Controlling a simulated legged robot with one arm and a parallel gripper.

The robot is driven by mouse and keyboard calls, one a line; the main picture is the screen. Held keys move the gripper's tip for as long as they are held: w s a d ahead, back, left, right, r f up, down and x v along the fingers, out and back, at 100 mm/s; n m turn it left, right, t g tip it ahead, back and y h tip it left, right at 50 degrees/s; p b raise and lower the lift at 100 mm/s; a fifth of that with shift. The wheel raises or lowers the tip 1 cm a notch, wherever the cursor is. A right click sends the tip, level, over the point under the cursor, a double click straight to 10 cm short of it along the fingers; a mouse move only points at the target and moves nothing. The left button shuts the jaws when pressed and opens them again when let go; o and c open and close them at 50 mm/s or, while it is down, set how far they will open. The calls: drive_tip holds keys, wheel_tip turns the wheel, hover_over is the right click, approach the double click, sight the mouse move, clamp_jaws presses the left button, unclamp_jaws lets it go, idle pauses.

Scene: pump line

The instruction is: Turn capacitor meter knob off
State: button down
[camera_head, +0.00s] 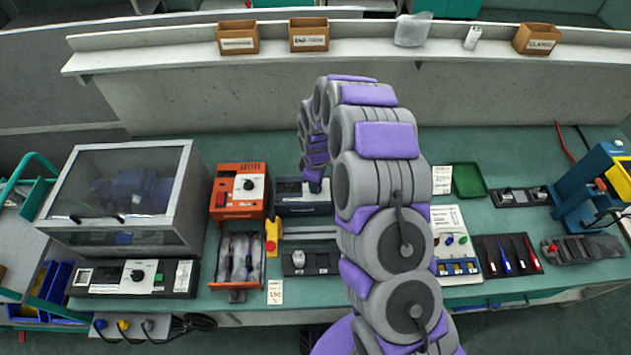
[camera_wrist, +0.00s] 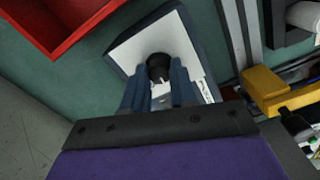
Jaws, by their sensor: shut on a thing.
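The capacitor meter shows in the wrist view as a dark box with a white face (camera_wrist: 122,55) and a round black knob (camera_wrist: 158,67). My gripper (camera_wrist: 159,72) has its two blue-grey fingers on either side of the knob and is shut on it. The fingers hide part of the lower face, so the knob's pointer direction cannot be read. In the head view, my gripper (camera_head: 315,180) reaches down to the dark meter box (camera_head: 293,208) on the bench, and my arm hides its right side. The knob cannot be made out there.
An orange device (camera_head: 227,205) with its own knob stands left of the meter. A yellow part (camera_head: 272,230) and a dark tray (camera_head: 310,262) lie in front. A clear-lidded cabinet (camera_head: 125,195) stands far left. Open green bench lies behind the meter.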

drive_tip(key=shift+n, duration=0.6)
drive_tip(key=c, duration=0.9)
unclamp_jaws()
drive_tip(key=shift+d, duration=0.1)
drive_tip(key=shift+r, duration=0.1)
wheel_tip(320, 180, up, 17)
drive_tip(key=p, duration=0.1)
drive_tip(key=shift+p, duration=0.3)
